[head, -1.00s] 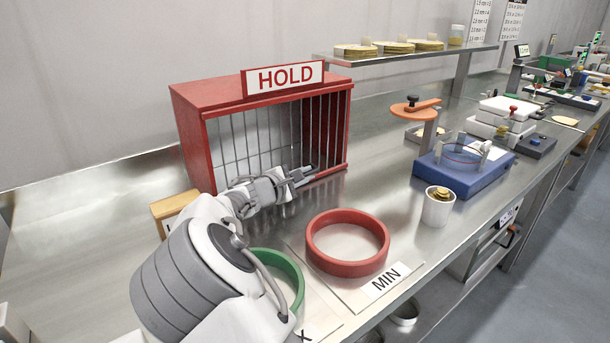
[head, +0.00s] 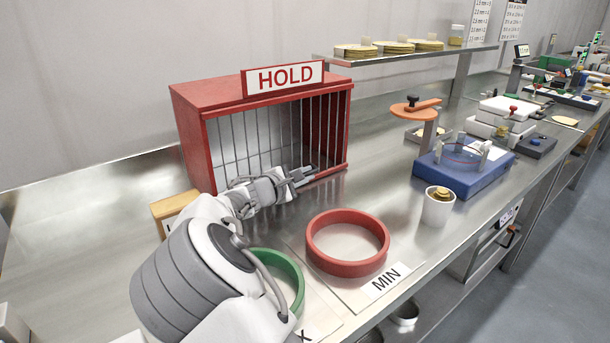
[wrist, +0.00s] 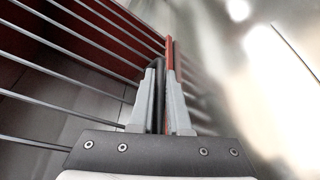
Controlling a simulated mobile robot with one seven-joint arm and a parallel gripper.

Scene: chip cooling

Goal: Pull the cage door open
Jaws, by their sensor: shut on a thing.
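The cage (head: 188,118) is a red box with a HOLD sign (head: 282,78) on top, standing on the steel counter. Its door (head: 258,135) is a row of thin grey upright bars across the front. My gripper (head: 303,175) is low at the front of the cage, near its right end. In the wrist view my gripper (wrist: 162,95) is shut on a dark, narrow part of the door, with the door's bars (wrist: 75,65) running off to the left. A red strip (wrist: 169,52) shows at the fingertips. My arm hides the cage's lower left front.
A red ring (head: 347,268) and a green ring (head: 288,272) lie in front of the cage, close to my arm. A wooden block (head: 168,210) is at the cage's left. A white cup (head: 438,208) and a blue device (head: 465,172) stand to the right.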

